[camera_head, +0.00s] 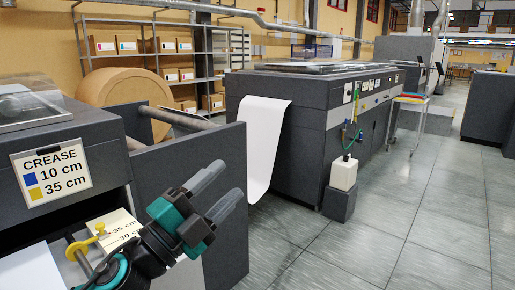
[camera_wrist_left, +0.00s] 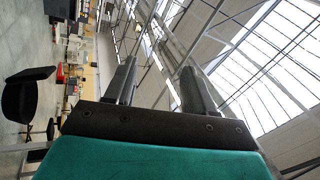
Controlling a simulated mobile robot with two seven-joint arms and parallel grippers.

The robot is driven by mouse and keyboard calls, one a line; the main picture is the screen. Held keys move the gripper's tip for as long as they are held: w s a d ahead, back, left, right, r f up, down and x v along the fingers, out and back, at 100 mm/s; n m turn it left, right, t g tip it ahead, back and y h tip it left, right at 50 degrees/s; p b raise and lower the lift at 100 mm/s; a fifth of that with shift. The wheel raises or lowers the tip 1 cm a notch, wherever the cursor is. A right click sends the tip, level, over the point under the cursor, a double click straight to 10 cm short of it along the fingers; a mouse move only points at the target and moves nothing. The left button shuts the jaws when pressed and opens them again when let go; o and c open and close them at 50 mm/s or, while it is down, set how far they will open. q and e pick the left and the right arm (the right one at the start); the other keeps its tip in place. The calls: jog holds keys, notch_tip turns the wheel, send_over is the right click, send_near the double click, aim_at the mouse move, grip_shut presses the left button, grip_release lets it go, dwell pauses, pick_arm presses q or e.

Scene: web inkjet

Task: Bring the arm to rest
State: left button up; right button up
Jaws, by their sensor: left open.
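My left gripper (camera_head: 218,192) shows in the head view at the lower left, its two grey fingers spread apart and pointing up to the right. Nothing is between the fingers. It is in front of the dark grey machine panel and apart from it, as far as I can tell. In the left wrist view the same gripper (camera_wrist_left: 155,85) is open and empty, with the roof trusses and skylights behind it. My right gripper is in neither view.
A machine with a "CREASE 10 cm 35 cm" sign (camera_head: 51,172) stands at the left. A yellow knob (camera_head: 85,245) and a marked card (camera_head: 115,229) are close to my left arm. White paper (camera_head: 265,140) hangs from the long press (camera_head: 300,107). The floor (camera_head: 420,220) at right is clear.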

pick_arm(q)
jog(key=s+a+f+n+g+y, duration=0.1)
jog(key=s+a+f+n+y, duration=0.1)
jog(key=a+f+n+y, duration=0.55)
jog(key=s+a+f+n+y, duration=0.2)
jog(key=a+f+n+y, duration=0.2)
jog(key=f+n+y, duration=0.5)
jog(key=s+a+f+n+g+h, duration=0.1)
jog(key=s+f+n+g, duration=0.2)
jog(key=s+f+g, duration=0.6)
jog(key=s+a+f+n+g+h, duration=0.1)
jog(key=s+a+f+n+g, duration=0.15)
jog(key=s+f, duration=0.7)
jog(key=w+d+f+t+b, duration=0.1)
jog(key=w+f+t+b, duration=0.1)
jog(key=f, duration=0.3)
jog(key=w+d+f+t+h+b, duration=0.1)
jog(key=w+d+f+t+b, duration=0.1)
jog(key=f+t, duration=0.2)
jog(key=shift+w+d+f+m+t+b, duration=0.25)
jog(key=shift+f+m+t+b, duration=0.1)
jog(key=shift+f, duration=0.1)
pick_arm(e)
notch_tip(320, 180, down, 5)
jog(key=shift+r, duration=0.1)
pick_arm(q)
jog(key=shift+c, duration=0.3)
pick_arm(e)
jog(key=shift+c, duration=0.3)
